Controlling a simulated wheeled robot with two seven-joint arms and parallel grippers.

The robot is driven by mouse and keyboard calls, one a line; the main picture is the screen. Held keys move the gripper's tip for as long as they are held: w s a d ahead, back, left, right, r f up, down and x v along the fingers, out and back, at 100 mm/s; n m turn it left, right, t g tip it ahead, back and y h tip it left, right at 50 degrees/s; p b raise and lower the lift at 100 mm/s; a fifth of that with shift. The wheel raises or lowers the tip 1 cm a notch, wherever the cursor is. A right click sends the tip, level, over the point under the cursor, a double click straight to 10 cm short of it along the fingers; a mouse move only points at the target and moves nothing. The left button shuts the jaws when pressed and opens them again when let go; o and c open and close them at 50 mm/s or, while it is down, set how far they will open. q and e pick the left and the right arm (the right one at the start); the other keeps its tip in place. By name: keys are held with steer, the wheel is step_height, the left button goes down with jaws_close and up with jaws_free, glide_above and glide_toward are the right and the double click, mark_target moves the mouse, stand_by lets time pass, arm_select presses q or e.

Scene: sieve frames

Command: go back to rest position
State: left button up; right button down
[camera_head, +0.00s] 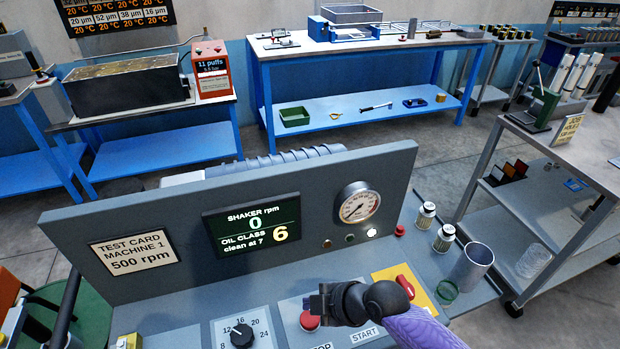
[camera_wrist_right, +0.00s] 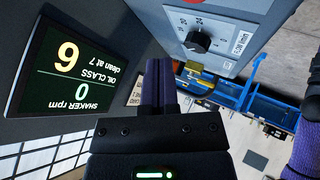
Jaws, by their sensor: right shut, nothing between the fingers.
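My right gripper (camera_head: 318,303) is over the front of the grey shaker machine, near the red stop button (camera_head: 310,320) and the START label (camera_head: 365,334). Its fingers are shut and empty; they also show together in the right wrist view (camera_wrist_right: 160,82). I cannot tell whether it touches the panel. The machine's screen (camera_head: 252,224) reads shaker rpm 0 and oil class 6, and shows upside down in the wrist view (camera_wrist_right: 72,72). My left gripper is not in view.
A dial (camera_head: 242,335), a gauge (camera_head: 358,204) and a red switch on a yellow plate (camera_head: 405,286) are on the machine. Two small jars (camera_head: 426,215), a metal cup (camera_head: 471,268) and a green ring (camera_head: 446,292) stand at its right. A grey cart (camera_head: 560,150) is further right.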

steer(key=s+d+r+m+g+h, duration=0.1)
steer(key=s+d+r+m+h, duration=0.2)
steer(key=s+d+m+h, duration=0.85)
steer(key=s+d+f+m+g+y+b, duration=0.1)
steer(key=s+d+f+m+y+b, duration=0.3)
steer(key=f, duration=0.8)
steer(key=s+a+f+m+g, duration=0.1)
steer(key=s+f+m, duration=0.35)
steer(key=f, duration=0.75)
steer(key=s+d+f+n+g+b, duration=0.1)
steer(key=s+d+f+n+b, duration=0.1)
steer(key=s+f, duration=1)
steer(key=shift+s+d+b, duration=0.45)
steer(key=shift+s+b, duration=0.15)
steer(key=shift+s, duration=0.5)
steer(key=shift+h, duration=0.25)
